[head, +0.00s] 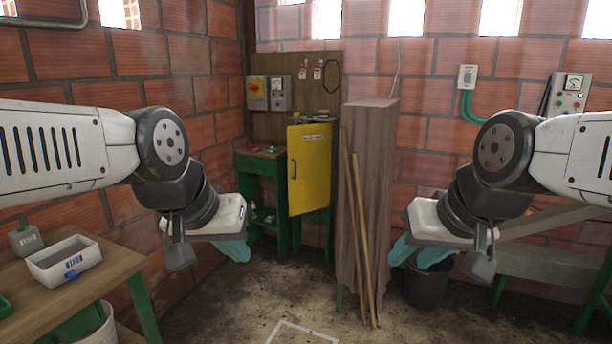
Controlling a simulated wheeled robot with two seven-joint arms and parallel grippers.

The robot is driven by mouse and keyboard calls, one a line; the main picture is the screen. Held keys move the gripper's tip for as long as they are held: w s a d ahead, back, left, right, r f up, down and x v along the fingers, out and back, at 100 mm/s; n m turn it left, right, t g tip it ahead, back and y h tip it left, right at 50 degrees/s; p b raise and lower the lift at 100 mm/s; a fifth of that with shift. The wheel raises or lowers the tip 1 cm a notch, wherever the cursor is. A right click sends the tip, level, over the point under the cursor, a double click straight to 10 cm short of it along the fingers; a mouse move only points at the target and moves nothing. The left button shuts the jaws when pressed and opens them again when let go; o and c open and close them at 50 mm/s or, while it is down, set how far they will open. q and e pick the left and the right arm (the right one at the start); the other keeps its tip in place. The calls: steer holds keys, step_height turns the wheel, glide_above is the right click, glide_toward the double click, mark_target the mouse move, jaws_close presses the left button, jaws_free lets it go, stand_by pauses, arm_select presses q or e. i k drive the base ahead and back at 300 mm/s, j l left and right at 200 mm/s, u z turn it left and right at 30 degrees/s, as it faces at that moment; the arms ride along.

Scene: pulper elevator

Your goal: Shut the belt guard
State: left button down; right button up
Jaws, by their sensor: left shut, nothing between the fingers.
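A yellow panel (310,168) with a dark handle on its left side and a small white label near its top stands at the back, beside a tall wooden casing. It looks like the belt guard. It stands at an angle in front of green framework, and I cannot tell how far it is swung from its frame. My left gripper (236,250) is shut and empty, in the foreground to the left of the panel. My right gripper (418,256) is open with its fingers apart, in the foreground to the right of the wooden casing. Neither touches the panel.
The tall wooden casing (373,190) has two long sticks (360,240) leaning on it. A green bench (262,165) is left of the panel. A wooden table (70,285) with a white bin (64,262) is at left. A dark bucket (428,287) stands at right. The middle floor is clear.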

mark_target(309, 147)
steer(key=i+j, duration=0.2)
steer(key=i, duration=0.25)
steer(key=i+j, duration=0.2)
steer(key=i, duration=0.25)
steer(key=i+j, duration=0.15)
steer(key=i, duration=0.3)
steer(key=i+j, duration=0.2)
steer(key=i, duration=0.25)
steer(key=i+j, duration=0.2)
steer(key=i, duration=0.2)
steer(key=i+j, duration=0.2)
steer(key=i, duration=0.25)
steer(key=l+z, duration=0.05)
